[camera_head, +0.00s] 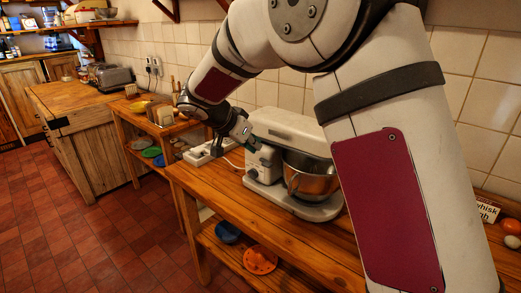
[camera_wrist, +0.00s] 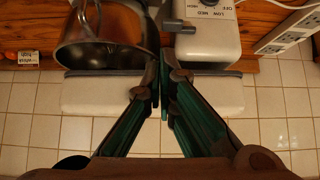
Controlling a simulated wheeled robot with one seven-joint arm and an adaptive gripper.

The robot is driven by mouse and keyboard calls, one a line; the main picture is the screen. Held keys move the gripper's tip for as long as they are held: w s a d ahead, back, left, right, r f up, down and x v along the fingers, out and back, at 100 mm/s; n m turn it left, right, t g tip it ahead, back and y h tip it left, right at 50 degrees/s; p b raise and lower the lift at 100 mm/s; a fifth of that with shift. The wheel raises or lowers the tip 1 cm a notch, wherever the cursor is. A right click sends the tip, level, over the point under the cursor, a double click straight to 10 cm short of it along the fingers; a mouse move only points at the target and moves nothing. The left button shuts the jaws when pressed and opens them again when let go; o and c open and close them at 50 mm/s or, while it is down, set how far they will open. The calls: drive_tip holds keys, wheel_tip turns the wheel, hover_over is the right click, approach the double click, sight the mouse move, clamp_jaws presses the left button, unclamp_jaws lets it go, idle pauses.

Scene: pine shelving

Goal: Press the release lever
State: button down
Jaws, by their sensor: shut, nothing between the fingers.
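The stand mixer (camera_head: 285,124) is cream-white and stands on the wooden counter with its steel bowl (camera_head: 312,180) in place. In the wrist view the bowl (camera_wrist: 105,45) is left of my fingers, and the mixer's white housing (camera_wrist: 222,45), with an OFF/LOW/MED speed dial, is right of them. A small grey lever (camera_wrist: 178,27) sticks out from the housing's left side, just beyond my fingertips. My gripper (camera_wrist: 162,58) is shut and empty, its green-sided fingers together over the mixer. In the head view my gripper (camera_head: 248,146) is at the mixer's left; contact cannot be told.
A white power strip (camera_head: 205,152) lies on the counter left of the mixer and shows in the wrist view (camera_wrist: 290,35). A small sign (camera_head: 487,208) and eggs are at the right. A tiled wall (camera_head: 285,92) stands close behind. A toaster (camera_head: 110,76) is farther left.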

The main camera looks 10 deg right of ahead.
sight(268, 166)
drive_tip(key=shift+w+a+f, duration=0.1)
drive_tip(key=shift+w+a, duration=0.1)
drive_tip(key=shift+w, duration=0.2)
drive_tip(key=p+x, duration=0.1)
drive_tip(key=x, duration=0.9)
